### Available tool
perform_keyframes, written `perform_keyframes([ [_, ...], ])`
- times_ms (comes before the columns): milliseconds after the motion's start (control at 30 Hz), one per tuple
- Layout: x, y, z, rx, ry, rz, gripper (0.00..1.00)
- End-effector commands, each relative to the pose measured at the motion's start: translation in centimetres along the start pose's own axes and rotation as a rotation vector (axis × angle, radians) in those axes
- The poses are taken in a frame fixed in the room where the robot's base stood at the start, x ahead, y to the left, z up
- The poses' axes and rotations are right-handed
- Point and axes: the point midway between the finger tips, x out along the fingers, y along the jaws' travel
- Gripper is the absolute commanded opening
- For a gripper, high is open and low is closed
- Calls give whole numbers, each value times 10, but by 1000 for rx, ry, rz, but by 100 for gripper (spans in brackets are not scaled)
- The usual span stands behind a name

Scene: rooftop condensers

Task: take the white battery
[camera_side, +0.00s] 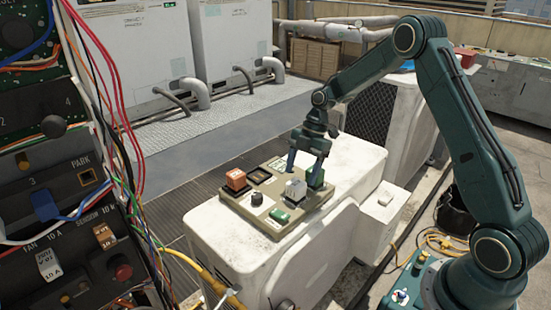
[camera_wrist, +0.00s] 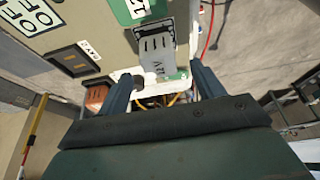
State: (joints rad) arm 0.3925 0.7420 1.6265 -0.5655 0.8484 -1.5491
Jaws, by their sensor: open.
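The white battery (camera_side: 295,188) is a pale grey-white block standing on a tan panel (camera_side: 240,208) on top of a white unit. In the wrist view the battery (camera_wrist: 157,50) shows its "12V" marking and lies between the lines of the two fingers. My gripper (camera_side: 304,168) is open and points down at the panel, close above and behind the battery in the side view. In the wrist view my gripper (camera_wrist: 161,75) has a finger to each side of the battery. I cannot tell whether either finger touches it.
The panel also carries an orange block (camera_side: 235,180), a dark square socket (camera_side: 259,176), a black knob (camera_side: 256,199), a green block (camera_side: 279,217) and another green block (camera_side: 317,180) right beside my finger. A wired control panel (camera_side: 60,190) fills the left foreground.

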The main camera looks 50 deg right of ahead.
Motion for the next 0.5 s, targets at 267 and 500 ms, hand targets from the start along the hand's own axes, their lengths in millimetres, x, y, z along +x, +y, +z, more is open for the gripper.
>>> perform_keyframes([
  [267,16,0,0,1,-1,1,67],
  [500,20,0,0,1,0,-1,67],
])
